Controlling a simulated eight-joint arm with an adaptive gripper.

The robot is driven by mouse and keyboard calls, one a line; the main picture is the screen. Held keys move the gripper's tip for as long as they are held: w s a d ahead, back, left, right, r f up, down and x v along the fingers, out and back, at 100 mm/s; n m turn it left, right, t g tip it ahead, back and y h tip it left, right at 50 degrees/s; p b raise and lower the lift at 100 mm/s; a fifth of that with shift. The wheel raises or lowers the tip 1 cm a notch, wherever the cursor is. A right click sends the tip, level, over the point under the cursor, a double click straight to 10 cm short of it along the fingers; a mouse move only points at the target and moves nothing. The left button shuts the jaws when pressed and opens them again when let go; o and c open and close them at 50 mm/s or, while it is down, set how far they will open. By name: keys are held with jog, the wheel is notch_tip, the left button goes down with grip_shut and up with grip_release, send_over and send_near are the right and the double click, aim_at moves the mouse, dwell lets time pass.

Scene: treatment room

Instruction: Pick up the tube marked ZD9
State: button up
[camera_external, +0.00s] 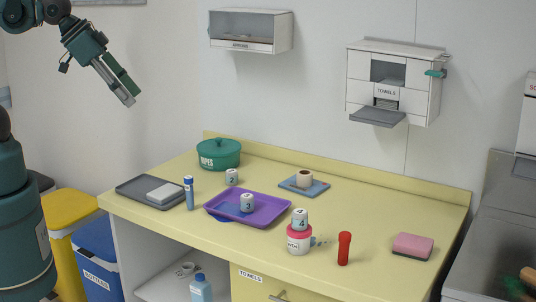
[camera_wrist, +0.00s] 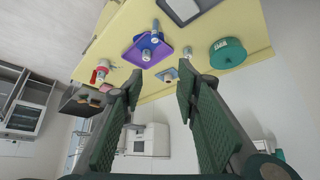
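A blue tube (camera_external: 189,194) with a light label stands upright on the yellow counter, between the grey tray and the purple tray. A red tube (camera_external: 344,249) stands upright near the counter's front, right of the pink-and-white jar. I cannot read ZD9 on either tube. In the wrist view a small bluish upright thing (camera_wrist: 155,26), probably the blue tube, is near the top. My gripper (camera_external: 129,92) is high in the air at upper left, above and away from the counter. In the wrist view its fingers (camera_wrist: 160,78) are wide apart with nothing between them.
The counter also holds a grey tray (camera_external: 130,190) with a white block, a purple tray (camera_external: 273,217) with a cup numbered 3, a green pot (camera_external: 219,155), a cup numbered 2 (camera_external: 231,178), a jar (camera_external: 299,241) under a cup numbered 4, and a pink sponge (camera_external: 413,246). Wall dispensers hang behind.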

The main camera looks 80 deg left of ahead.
jog(key=shift+w, duration=0.15)
jog(key=n+g, duration=0.4)
jog(key=n, duration=0.5)
send_near(188, 177)
jog(key=w+f+n+g, duration=0.1)
jog(key=f+n, duration=0.1)
jog(key=f+n+g, duration=0.1)
jog(key=f+n, duration=0.1)
jog(key=w+f+n+b, duration=0.1)
jog(key=f+n, duration=0.1)
jog(key=shift+w+a+f+g, duration=0.1)
jog(key=shift+w+f+g, duration=0.15)
jog(key=shift+w+g, duration=0.15)
jog(key=shift+w+f+n, duration=0.1)
jog(key=shift+f+n, duration=0.4)
jog(key=shift+f, duration=0.35)
jog(key=shift+f, duration=1.3)
jog(key=shift+f, duration=2.6)
